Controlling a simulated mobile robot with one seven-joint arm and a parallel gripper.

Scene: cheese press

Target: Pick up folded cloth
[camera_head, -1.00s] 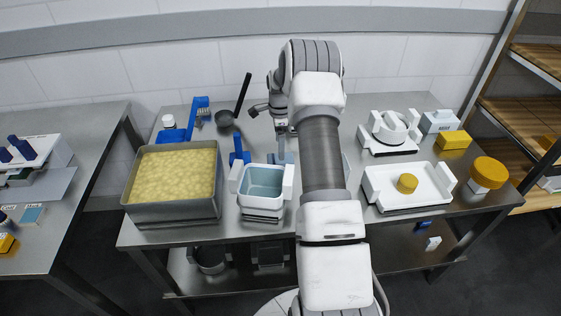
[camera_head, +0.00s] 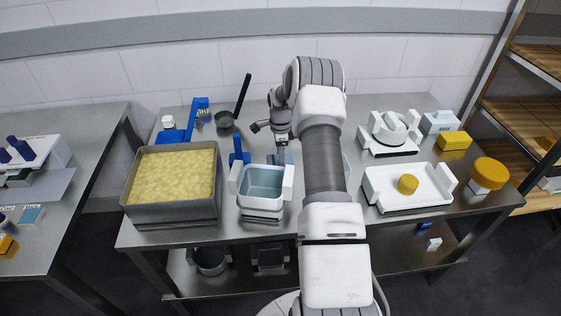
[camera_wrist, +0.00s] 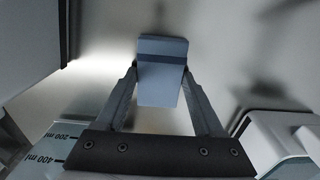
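The folded cloth (camera_wrist: 162,88) is a small blue-grey block in the wrist view. In the head view it shows (camera_head: 288,158) only in part, behind the light-blue container and beside my arm. My gripper (camera_wrist: 160,72) reaches down over it, one finger on each side. The fingers are apart, with the tips close to the cloth's two side edges. I cannot tell whether they touch it. In the head view my gripper (camera_head: 281,151) is just above the cloth, its fingertips hard to make out.
A light-blue container (camera_head: 261,182) with white handles stands in front of the cloth. A blue upright tool (camera_head: 239,152) and a curd-filled metal vat (camera_head: 130,190) are to the left. A white tray (camera_head: 425,194) stands to the right. A dark ladle (camera_head: 225,118) lies behind.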

